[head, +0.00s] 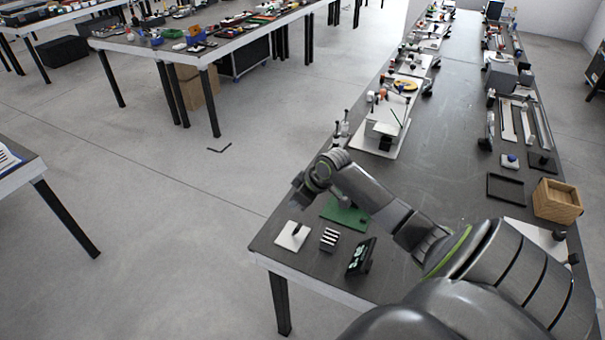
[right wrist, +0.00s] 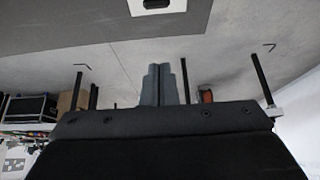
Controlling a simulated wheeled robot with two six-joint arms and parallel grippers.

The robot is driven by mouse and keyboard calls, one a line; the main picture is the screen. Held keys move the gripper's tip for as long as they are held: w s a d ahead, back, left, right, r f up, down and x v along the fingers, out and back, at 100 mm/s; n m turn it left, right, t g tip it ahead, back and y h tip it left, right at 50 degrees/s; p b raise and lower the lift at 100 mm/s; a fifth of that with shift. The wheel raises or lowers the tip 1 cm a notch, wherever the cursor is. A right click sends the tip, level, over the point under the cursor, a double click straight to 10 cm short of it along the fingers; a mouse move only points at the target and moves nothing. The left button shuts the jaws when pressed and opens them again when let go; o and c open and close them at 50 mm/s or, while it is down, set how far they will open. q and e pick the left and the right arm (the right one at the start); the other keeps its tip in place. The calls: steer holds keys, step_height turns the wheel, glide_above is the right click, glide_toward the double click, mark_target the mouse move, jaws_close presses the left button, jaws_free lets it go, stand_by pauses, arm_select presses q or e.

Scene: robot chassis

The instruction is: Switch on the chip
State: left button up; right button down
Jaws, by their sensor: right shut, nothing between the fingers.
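A white square plate (head: 293,235) with a small dark part on top lies near the table's front left corner. The plate also shows at the top edge of the right wrist view (right wrist: 172,7). To its right are a black-and-white striped block (head: 329,239) and a dark upright panel with pale marks (head: 361,256). A green board (head: 345,213) lies behind them, partly hidden by my arm. I cannot tell which is the chip. My right gripper (head: 296,208) is shut and empty, apart from the plate; its closed fingers (right wrist: 158,84) show in the right wrist view. My left gripper is out of view.
The long dark table (head: 455,130) holds a white board with parts (head: 382,138) further back. A wooden box (head: 557,201) and a black tray (head: 506,189) stand on the right. The table's middle strip is clear. Open floor lies left of the table.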

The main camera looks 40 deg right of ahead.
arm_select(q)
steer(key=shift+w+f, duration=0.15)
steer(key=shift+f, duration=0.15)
arm_select(e)
steer(key=shift+v, duration=1.3)
steer(key=shift+s+f, duration=0.1)
steer(key=shift+s, duration=0.05)
